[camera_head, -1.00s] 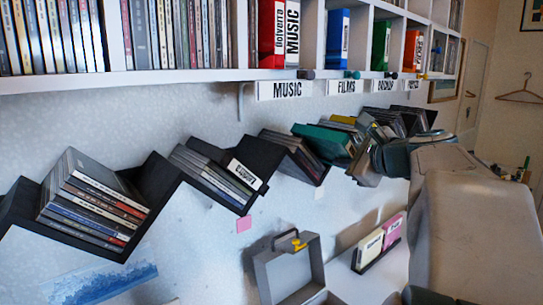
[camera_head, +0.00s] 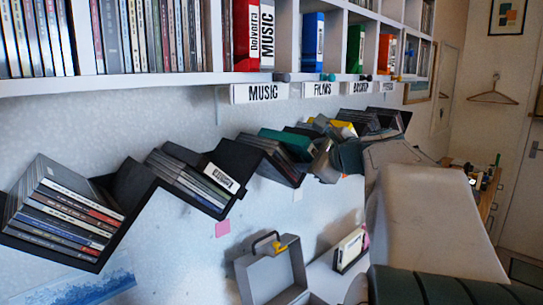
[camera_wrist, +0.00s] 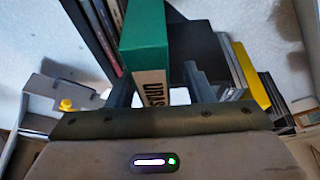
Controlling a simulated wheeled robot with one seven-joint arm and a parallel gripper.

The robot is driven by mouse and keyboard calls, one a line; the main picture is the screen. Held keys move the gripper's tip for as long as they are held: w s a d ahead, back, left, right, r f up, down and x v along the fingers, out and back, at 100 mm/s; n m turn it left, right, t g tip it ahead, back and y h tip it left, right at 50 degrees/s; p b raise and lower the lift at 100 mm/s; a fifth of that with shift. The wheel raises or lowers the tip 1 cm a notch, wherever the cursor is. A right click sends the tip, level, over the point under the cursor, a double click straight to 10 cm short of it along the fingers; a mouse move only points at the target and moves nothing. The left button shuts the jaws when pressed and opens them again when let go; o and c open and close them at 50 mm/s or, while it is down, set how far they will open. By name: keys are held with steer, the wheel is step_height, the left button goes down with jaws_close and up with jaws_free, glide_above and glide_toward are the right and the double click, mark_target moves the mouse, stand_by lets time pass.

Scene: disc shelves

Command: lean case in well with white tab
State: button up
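A green case (camera_head: 288,143) with a white label stands tilted at the third well of the black zigzag shelf (camera_head: 122,235). The small white tab (camera_head: 297,195) is on the wall below that well. Dark cases (camera_head: 268,150) lean in the well, to the left of the green case. My gripper (camera_head: 324,158) is at the green case's right side. In the wrist view, the green case (camera_wrist: 146,48) lies between the spread fingers of my gripper (camera_wrist: 158,92), with a pale gap beside the right finger. The case's lower edge is hidden in the head view.
Yellow (camera_head: 345,128) and dark cases fill wells farther right, close to my gripper. A pink tab (camera_head: 222,228) marks the second well. A white bookshelf (camera_head: 150,81) runs above. An open grey box (camera_head: 272,272) and a small case holder (camera_head: 350,248) are below.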

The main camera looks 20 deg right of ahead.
steer(key=shift+s, duration=0.1)
steer(key=b+v, duration=0.2)
steer(key=v, duration=1.1)
steer(key=shift+s, duration=0.35)
steer(key=w+a+f+n+g+y, duration=0.1)
steer(key=a+f+n+g, duration=0.3)
steer(key=a+f+n, duration=0.45)
steer(key=a+f+n+g+y, duration=0.1)
steer(key=a+f+n+g, duration=0.2)
steer(key=a+f, duration=0.55)
steer(key=s+a+f+n+g+h, duration=0.1)
steer(key=s+a+f+n+g, duration=0.1)
steer(key=s+f+n, duration=0.2)
steer(key=s+a+f+n+g+h, duration=0.1)
steer(key=s+a+f+n+g, duration=0.1)
steer(key=f+n, duration=0.8)
step_height(320, 180, down, 3)
steer(key=shift+s+a+f+n+g+h, duration=0.15)
steer(key=shift+s+a+n+g+h, duration=0.35)
steer(key=shift+s, duration=0.6)
steer(key=shift+m, duration=0.25)
